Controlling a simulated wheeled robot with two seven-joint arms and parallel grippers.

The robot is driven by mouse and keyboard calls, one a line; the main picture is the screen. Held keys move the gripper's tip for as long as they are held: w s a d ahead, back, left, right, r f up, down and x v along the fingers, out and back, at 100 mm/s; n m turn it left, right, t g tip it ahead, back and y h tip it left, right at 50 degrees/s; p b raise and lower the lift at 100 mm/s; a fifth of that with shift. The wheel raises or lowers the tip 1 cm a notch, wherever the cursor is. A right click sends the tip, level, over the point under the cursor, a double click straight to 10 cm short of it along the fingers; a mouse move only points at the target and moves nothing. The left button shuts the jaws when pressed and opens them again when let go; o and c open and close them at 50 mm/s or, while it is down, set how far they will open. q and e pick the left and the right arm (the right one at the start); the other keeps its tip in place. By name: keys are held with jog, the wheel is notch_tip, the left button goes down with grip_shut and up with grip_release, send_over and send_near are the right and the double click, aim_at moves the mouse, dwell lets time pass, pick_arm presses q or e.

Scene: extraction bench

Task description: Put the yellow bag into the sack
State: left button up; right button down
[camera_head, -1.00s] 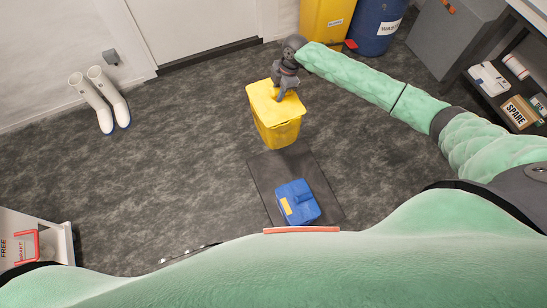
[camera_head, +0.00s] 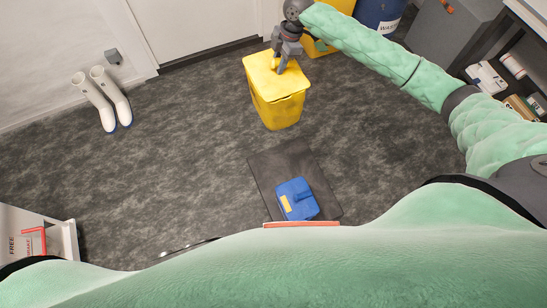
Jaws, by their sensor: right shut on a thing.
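A yellow, bin-shaped container with a flat lid (camera_head: 276,103) is at the upper middle of the head view. My right gripper (camera_head: 279,66) reaches down onto the lid from above. It is shut on the yellow container at its top; the exact grip point is partly hidden by the fingers. The container looks lifted off the floor, beyond the dark mat. I see no sack that I can make out. My left gripper is not in view.
A blue box with a yellow label (camera_head: 296,199) sits on a dark mat (camera_head: 262,176). White boots (camera_head: 101,98) stand at the left. A blue drum (camera_head: 380,14) and another yellow container (camera_head: 322,42) are at the back. A shelf (camera_head: 510,85) is at right.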

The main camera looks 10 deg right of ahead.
jog(key=shift+r, duration=0.35)
notch_tip(320, 180, up, 19)
jog(key=shift+f, duration=0.15)
dwell(0.4)
